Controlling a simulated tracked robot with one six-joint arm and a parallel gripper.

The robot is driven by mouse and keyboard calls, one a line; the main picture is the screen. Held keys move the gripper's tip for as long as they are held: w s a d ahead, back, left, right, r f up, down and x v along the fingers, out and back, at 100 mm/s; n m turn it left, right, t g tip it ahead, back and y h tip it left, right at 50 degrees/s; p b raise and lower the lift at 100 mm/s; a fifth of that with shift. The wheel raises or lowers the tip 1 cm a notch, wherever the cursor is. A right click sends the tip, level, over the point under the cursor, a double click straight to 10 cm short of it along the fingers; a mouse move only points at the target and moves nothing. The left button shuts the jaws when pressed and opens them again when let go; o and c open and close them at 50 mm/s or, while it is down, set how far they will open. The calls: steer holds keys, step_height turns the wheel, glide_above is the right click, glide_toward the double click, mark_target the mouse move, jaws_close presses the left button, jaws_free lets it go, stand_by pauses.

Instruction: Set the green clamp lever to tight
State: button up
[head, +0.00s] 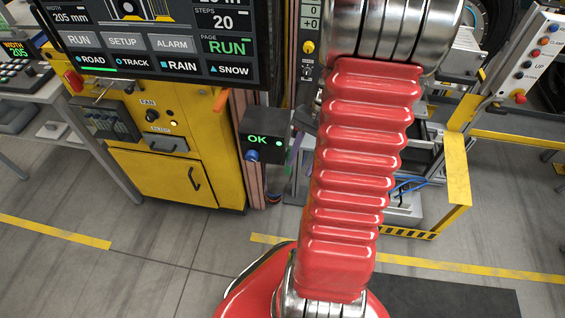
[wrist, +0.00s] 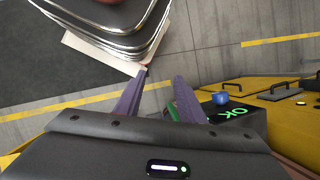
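My gripper (wrist: 163,74) shows in the wrist view as two purple fingers with a clear gap between their tips. It is open, and nothing is seen held at the tips. A thin green strip (wrist: 172,113) shows along the inner side of the right finger; it may be part of the green clamp lever, but too little shows to tell, nor whether it touches the finger. In the head view my red arm hides most of the gripper, and I cannot make out the green lever there.
A dark box with a lit OK sign (head: 262,142) and a blue knob (head: 252,155) stands left of my arm, close beside the right finger in the wrist view. A yellow cabinet (head: 160,175) stands farther left. A yellow-edged frame (head: 457,175) stands right.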

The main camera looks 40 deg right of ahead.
steer(key=s+d+f+m+t+y, duration=0.3)
steer(key=d+f+m+t+y, duration=0.2)
steer(key=d+f+m, duration=0.6)
steer(key=w+d+m+t, duration=0.1)
steer(key=m, duration=0.1)
steer(key=w+d+f+m+t, duration=0.1)
steer(key=m+t, duration=0.1)
steer(key=w+f+m+t, duration=0.1)
steer(key=w+m, duration=0.1)
steer(key=shift+d+m+t, duration=0.3)
steer(key=shift+d+m, duration=0.1)
steer(key=x, duration=1.3)
steer(key=shift+w+a+f, duration=0.1)
steer(key=shift+a, duration=0.35)
jaws_close()
